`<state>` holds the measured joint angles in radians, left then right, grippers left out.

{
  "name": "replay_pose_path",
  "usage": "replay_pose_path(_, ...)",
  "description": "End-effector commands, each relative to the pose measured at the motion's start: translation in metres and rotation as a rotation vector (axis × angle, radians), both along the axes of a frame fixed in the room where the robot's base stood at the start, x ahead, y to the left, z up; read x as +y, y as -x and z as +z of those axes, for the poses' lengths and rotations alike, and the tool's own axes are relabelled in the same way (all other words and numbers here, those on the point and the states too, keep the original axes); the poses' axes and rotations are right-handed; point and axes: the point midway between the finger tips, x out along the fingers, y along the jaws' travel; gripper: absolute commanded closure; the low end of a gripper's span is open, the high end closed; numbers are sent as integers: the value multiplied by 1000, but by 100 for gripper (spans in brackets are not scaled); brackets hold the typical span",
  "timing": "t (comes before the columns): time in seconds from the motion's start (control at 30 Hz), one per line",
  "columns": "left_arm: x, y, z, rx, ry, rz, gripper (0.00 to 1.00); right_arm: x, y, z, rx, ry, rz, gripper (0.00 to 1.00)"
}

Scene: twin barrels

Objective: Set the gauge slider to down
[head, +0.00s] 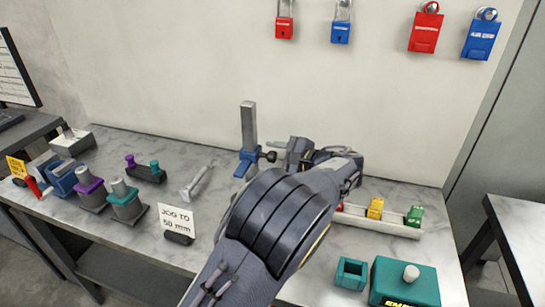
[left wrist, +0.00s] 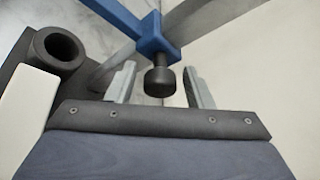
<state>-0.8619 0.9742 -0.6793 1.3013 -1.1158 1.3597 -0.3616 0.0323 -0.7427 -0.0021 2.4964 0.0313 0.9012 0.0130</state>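The height gauge has an upright grey post (head: 248,122) on the bench, with a blue slider (head: 247,158) low on it. A black knob (head: 269,157) sticks out of the slider's right side toward my left gripper (head: 285,153). The gripper is just right of the gauge, and my arm covers part of it in the head view. In the left wrist view, the blue slider (left wrist: 152,38) shows ahead and its black knob (left wrist: 160,81) sits between the two spread fingers (left wrist: 159,88). My right gripper is not in view.
A "JOG TO 50 mm" sign (head: 177,221) stands in front of the gauge. A grey caliper-like tool (head: 197,180) lies left of it. A rack with coloured blocks (head: 380,222) and a teal box (head: 404,284) stand to the right. Padlocks hang on the wall.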

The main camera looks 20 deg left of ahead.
Motion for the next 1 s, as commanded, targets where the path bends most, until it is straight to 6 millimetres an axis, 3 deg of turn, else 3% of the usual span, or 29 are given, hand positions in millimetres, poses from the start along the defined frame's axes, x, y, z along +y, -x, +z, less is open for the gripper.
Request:
replay_pose_path(0.03, 0, 0, 0, 0, 0, 0, 60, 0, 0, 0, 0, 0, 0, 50)
replay_pose_path(0.33, 0, 0, 0, 0, 0, 0, 99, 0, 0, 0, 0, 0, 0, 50)
replay_pose_path(0.57, 0, 0, -5, 1, 0, 0, 100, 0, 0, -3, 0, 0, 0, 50)
replay_pose_path(0.8, 0, 0, -42, 2, 0, 0, 100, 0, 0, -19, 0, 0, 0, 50)
replay_pose_path(1.0, -1, 1, -44, 3, 3, 0, 100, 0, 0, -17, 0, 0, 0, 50)
